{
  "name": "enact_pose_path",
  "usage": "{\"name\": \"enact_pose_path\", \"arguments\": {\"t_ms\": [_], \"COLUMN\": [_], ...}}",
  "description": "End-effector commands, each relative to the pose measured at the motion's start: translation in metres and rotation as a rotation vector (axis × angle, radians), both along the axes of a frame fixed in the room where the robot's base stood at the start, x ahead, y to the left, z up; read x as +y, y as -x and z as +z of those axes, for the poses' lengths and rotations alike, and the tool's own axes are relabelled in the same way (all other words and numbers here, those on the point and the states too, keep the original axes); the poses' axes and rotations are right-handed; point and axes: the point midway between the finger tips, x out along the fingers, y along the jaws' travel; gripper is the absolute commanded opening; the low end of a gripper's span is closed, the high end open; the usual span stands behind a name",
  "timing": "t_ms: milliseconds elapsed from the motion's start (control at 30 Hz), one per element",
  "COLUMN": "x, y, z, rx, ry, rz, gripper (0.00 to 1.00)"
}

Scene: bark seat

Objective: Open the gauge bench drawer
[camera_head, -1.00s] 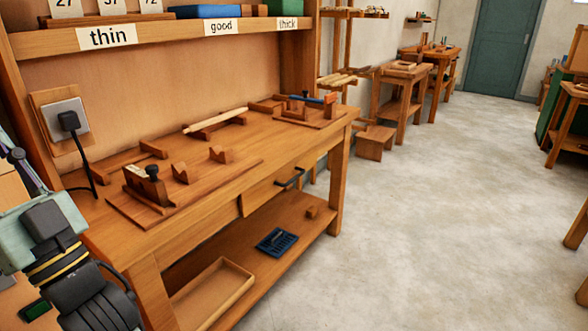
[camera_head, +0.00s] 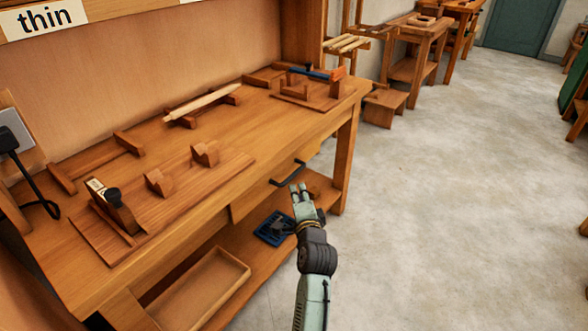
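The gauge bench (camera_head: 130,248) is a wooden workbench along the wall. A dark bar handle (camera_head: 287,174) is on the drawer front. My gripper (camera_head: 300,188) is in front of the drawer, with its fingertips just below and right of the handle in the picture. Its fingers look slightly spread with nothing between them. I cannot tell whether they touch the handle.
On the bench top are a small plane (camera_head: 112,206), wooden blocks and a pale stick (camera_head: 203,102). The lower shelf holds a shallow tray (camera_head: 205,290) and a blue rack (camera_head: 273,228), partly near my arm. The floor (camera_head: 440,190) to the right is clear.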

Motion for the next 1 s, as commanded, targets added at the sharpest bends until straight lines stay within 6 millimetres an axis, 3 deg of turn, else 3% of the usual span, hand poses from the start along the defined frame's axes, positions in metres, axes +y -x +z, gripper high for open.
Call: {"name": "enact_pose_path", "arguments": {"t_ms": [533, 700, 1000], "x": [0.015, 0.016, 0.017], "y": [-0.089, -0.1, -0.101], "z": [-0.01, -0.012, -0.013], "rx": [-0.004, -0.004, -0.004], "ry": [0.001, 0.002, 0.003], "rz": [0.002, 0.001, 0.002], "gripper": [0.2, 0.2, 0.19]}}
